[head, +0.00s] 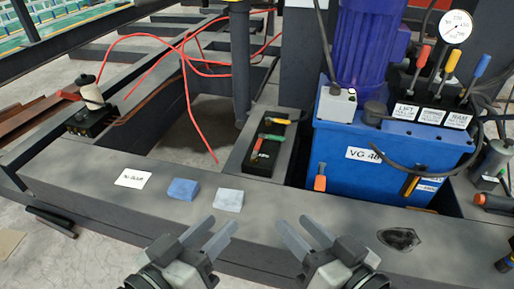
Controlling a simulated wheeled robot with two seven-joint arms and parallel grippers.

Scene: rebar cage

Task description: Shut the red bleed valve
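Another orange-red handle (320,183) hangs at the lower left of the blue tank (340,139). No label tells which is the bleed valve, and I cannot tell whether any valve is open or shut. My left gripper (219,222) is open and empty at the beam's front, below the block. My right gripper (293,220) is open and empty, to its right. Both are apart from the handles.
Red, yellow and blue levers (452,62) and a gauge (456,27) stand on the tank. A white label (133,178), blue cloth (183,189) and grey cloth (229,200) lie on the beam (90,172). A dark patch (399,238) is at right. Red hoses (185,75) trail behind.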

